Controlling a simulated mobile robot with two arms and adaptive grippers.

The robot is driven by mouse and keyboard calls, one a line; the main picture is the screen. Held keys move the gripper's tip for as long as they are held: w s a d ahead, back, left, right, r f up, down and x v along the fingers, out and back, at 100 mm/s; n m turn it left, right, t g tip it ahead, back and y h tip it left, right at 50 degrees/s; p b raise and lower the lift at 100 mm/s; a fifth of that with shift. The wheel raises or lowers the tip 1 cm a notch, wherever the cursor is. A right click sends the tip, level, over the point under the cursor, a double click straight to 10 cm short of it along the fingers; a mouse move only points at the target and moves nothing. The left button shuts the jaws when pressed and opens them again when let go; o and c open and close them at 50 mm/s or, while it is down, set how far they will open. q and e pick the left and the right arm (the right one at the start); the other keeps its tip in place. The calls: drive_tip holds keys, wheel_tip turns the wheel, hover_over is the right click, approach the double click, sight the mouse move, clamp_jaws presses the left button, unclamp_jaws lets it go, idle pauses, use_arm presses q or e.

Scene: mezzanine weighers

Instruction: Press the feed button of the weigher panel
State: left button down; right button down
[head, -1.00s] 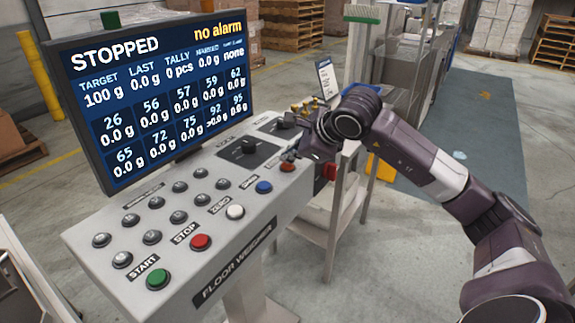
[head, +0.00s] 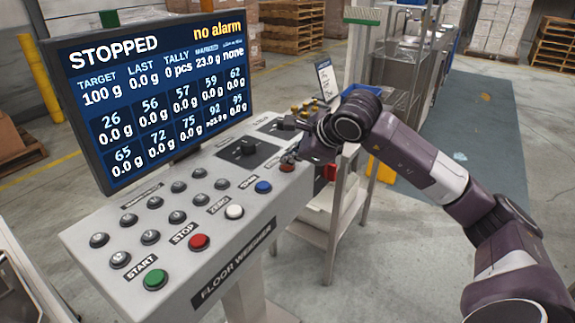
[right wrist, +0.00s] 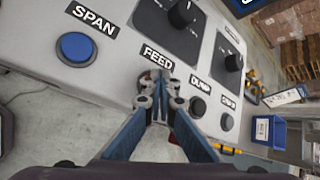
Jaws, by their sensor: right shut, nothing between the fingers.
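The weigher panel (head: 110,245) is a pale sloped console with a screen (head: 160,85) reading STOPPED and "no alarm". In the right wrist view, the FEED label (right wrist: 157,57) sits just above my right gripper (right wrist: 160,82). The feed button (right wrist: 147,76) is reddish and mostly hidden behind the fingertips. My left gripper is not in view.
A blue span button (head: 263,187), white zero button (head: 234,212), red stop button (head: 200,242) and green start button (head: 155,280) line the front edge. Dark knobs (head: 249,147) sit behind. A metal stand (head: 340,215) is close on the right.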

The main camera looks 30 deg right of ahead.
sight(288, 168)
drive_tip(key=shift+r+p, duration=0.6)
drive_tip(key=shift+r, duration=0.2)
drive_tip(key=shift+r+p, duration=1.85)
drive_tip(key=shift+r, duration=0.7)
drive_tip(key=shift+f, duration=0.1)
